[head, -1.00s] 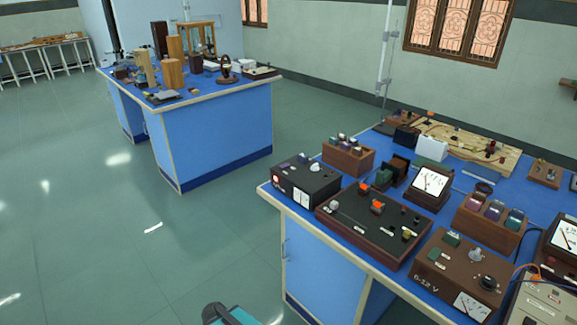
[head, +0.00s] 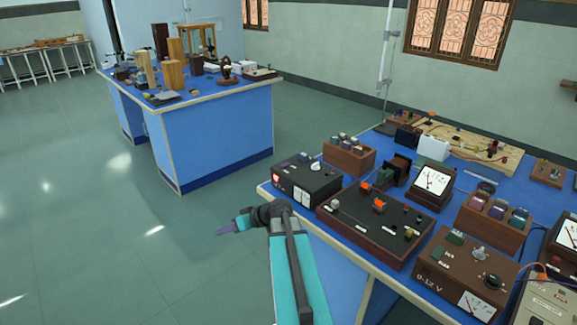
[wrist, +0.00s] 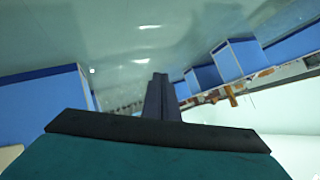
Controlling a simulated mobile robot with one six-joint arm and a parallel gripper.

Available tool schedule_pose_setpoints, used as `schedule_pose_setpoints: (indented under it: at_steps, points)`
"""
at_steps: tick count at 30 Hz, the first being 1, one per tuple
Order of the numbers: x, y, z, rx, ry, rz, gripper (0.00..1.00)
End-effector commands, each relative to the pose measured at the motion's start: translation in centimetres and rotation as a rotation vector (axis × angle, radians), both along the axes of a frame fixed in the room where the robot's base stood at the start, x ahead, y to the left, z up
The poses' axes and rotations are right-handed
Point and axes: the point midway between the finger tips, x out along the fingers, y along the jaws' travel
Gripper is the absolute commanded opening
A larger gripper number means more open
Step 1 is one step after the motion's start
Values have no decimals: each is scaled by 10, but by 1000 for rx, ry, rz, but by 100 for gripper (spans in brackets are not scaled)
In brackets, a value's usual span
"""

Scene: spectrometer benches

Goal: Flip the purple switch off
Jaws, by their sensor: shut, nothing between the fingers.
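I cannot make out a purple switch for certain in either view. The switch-bearing boxes on the near blue bench are a black box (head: 305,183) with a pale knob, a long dark board (head: 365,228) with orange parts, and a brown 0-12 V box (head: 458,275) with green and dark parts. My gripper (head: 223,231) is off the bench's left edge, above the floor and apart from all of these, pointing left. In the wrist view my gripper (wrist: 158,97) has its fingers together with nothing between them.
Wooden racks (head: 348,158) and a white-faced meter (head: 433,181) crowd the near bench (head: 412,262). A second blue bench (head: 215,137) with blocks and instruments stands at the back left. Open floor (head: 90,225) lies left of my gripper.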

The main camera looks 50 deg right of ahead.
Motion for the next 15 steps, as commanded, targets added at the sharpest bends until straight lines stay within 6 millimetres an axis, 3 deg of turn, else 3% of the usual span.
schedule_pose_setpoints:
  at_steps: [1, 6, 10, 15]
  points:
    - [2, -25, 22, -17, -60, -23, 0]
    - [-3, -92, 92, -84, -238, -86, 0]
    - [-20, -138, 133, -134, -322, -140, 0]
    - [-51, -191, 168, -186, -372, -216, 0]
